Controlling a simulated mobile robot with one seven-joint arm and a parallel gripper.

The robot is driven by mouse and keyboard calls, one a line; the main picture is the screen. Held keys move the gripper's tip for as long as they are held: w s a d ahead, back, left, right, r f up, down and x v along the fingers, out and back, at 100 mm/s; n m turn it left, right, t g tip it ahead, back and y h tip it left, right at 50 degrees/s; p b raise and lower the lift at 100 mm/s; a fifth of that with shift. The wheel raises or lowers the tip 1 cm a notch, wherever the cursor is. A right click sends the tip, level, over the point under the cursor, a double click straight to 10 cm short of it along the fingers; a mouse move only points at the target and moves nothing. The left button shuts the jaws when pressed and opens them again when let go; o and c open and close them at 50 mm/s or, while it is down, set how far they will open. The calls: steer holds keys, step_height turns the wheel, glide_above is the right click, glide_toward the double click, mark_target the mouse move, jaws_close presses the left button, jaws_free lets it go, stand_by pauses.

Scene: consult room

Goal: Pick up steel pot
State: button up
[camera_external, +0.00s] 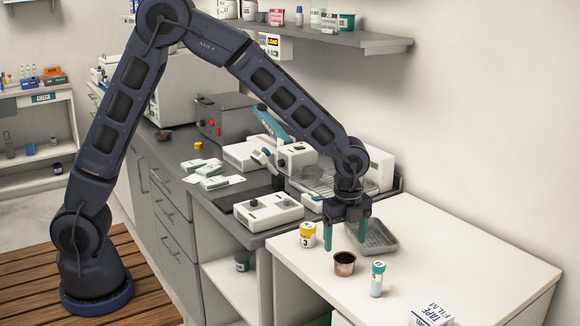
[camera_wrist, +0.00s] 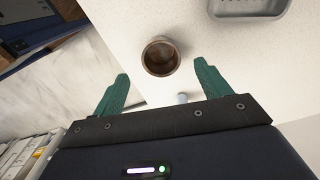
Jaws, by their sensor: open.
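The steel pot (camera_external: 343,264) is a small open cup with a brownish tint, standing upright on the white table (camera_external: 460,262). In the wrist view the pot (camera_wrist: 160,57) shows from above, just beyond and between the two green fingertips. My gripper (camera_external: 346,232) is above the table with its fingers pointing down, close over the pot. In the wrist view my gripper (camera_wrist: 161,78) is open with nothing between its fingers. The fingers do not appear to touch the pot.
A yellow-labelled jar (camera_external: 307,235) stands left of the pot, and a teal-capped vial (camera_external: 377,279) stands right of it. A grey metal tray (camera_external: 378,238) lies behind. A film box (camera_external: 431,315) is at the front edge. The table's right side is clear.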

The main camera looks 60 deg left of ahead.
mark_target(345, 259)
steer(key=shift+d+f, duration=0.15)
steer(key=shift+f, duration=3.15)
steer(key=c, duration=1)
